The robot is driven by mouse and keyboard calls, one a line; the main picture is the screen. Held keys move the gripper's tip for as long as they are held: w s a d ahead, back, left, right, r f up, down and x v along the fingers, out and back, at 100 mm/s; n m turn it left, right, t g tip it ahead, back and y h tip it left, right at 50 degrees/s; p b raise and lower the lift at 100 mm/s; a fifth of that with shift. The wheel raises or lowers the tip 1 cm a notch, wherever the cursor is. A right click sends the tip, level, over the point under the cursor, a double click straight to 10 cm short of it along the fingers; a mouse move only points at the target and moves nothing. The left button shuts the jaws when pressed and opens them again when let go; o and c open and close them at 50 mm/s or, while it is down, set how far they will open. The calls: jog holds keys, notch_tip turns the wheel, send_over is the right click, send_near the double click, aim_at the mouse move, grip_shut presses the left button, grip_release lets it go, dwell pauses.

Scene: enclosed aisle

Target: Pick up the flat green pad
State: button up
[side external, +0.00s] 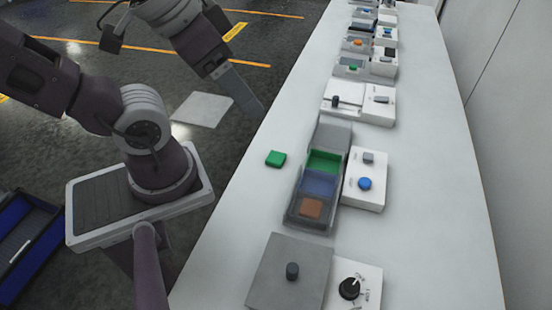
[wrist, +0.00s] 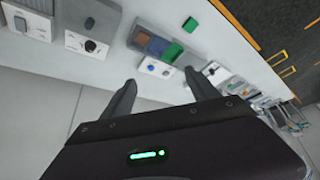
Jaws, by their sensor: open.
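The flat green pad (side external: 276,158) lies on the white table near its left edge, just left of a grey tray (side external: 321,133) and apart from it. In the wrist view the green pad (wrist: 190,25) shows near the top, beyond my fingers. The tray has green, blue and brown-orange sections. My gripper (wrist: 160,78) is open with nothing between its fingers. In the side view my gripper (side external: 243,90) is raised near the table's left edge, farther back than the pad.
A white box with a blue button (side external: 365,184) stands right of the tray. A grey plate with a dark knob (side external: 292,271) and a dial box (side external: 349,289) are in front. Several devices line the table behind. A wall closes the right side.

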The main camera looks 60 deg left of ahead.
jog(key=m+g+y, duration=0.2)
jog(key=m+g, duration=0.3)
jog(key=m, duration=0.3)
send_over(276, 157)
jog(key=s, duration=0.1)
notch_tip(276, 157, down, 20)
jog(key=f, duration=0.4)
jog(key=f+m+h, duration=0.1)
jog(key=f, duration=0.3)
jog(key=w+f+h, duration=0.1)
jog(key=f, duration=0.3)
jog(key=shift+f+m+g, duration=0.3)
jog(key=shift+c, duration=0.4)
